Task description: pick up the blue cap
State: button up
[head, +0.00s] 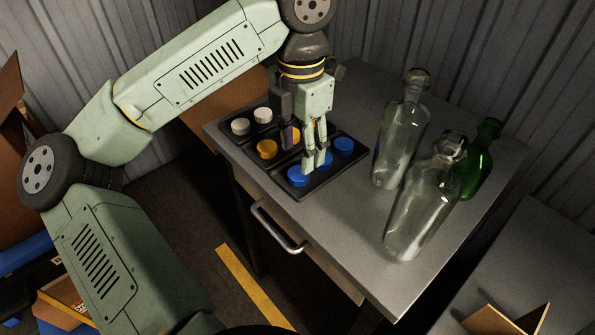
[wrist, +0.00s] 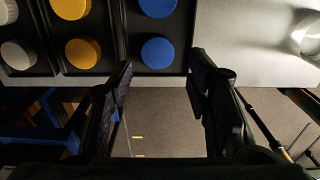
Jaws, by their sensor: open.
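A blue cap (head: 299,176) sits in the near end of the right compartment of a black tray (head: 318,187). It also shows in the wrist view (wrist: 158,53), just beyond and between my fingertips. A second blue cap (head: 344,145) sits at the far end of that compartment. More blue shows between them, partly hidden by my fingers. Another blue cap is cut off at the wrist view's top edge (wrist: 158,6). My gripper (head: 303,160) points down over the tray, open and empty. In the wrist view its fingers (wrist: 160,72) stand apart, with no cap between them.
Yellow caps (head: 267,149) and white caps (head: 240,126) fill the tray's other compartments. Two clear bottles (head: 402,145) and a green bottle (head: 480,160) stand to the right on the grey table (head: 350,235). A drawer handle (head: 277,228) sticks out in front.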

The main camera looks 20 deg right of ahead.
aim_at(298, 173)
jog(key=shift+w+f+p, duration=0.1)
jog(key=shift+f+p, duration=0.75)
jog(key=shift+f, duration=1.9)
jog(key=shift+c, duration=0.6)
jog(key=c, duration=0.5)
jog(key=shift+r, duration=0.15)
